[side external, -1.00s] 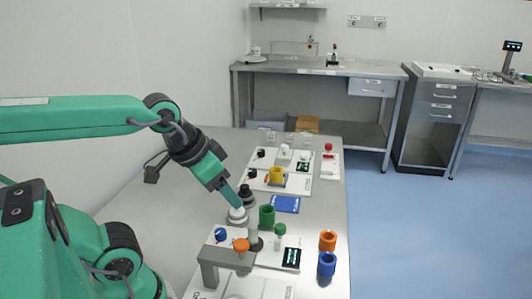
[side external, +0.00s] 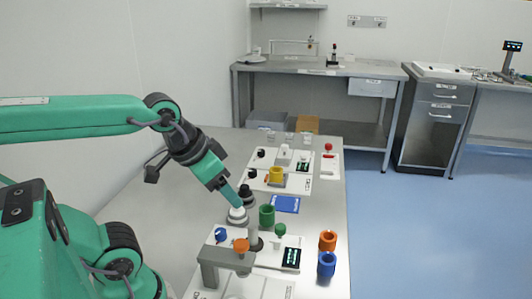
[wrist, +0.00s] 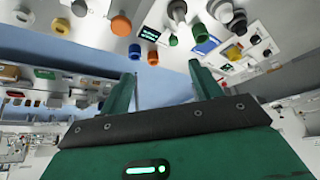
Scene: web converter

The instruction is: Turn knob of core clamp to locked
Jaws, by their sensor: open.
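No readable label shows which knob belongs to the core clamp. On the near panel are a blue knob (side external: 220,235), an orange knob (side external: 241,246) on a grey bracket (side external: 212,266), and a green knob (side external: 280,230) beside a small lit display (side external: 291,257). My gripper (side external: 238,202) points down just above a white stepped round part (side external: 237,216), with a black one (side external: 245,194) behind it. Contact cannot be told. In the wrist view my gripper (wrist: 163,84) has its green fingers apart with nothing between them; the orange knob (wrist: 121,26) shows beyond, upside down.
A green cup (side external: 267,215) and a blue pad (side external: 285,204) lie right of my gripper. An orange ring (side external: 328,241) and a blue ring (side external: 326,264) stand near the table's right edge. A yellow ring (side external: 276,174) sits on the farther panel. The table's left side is clear.

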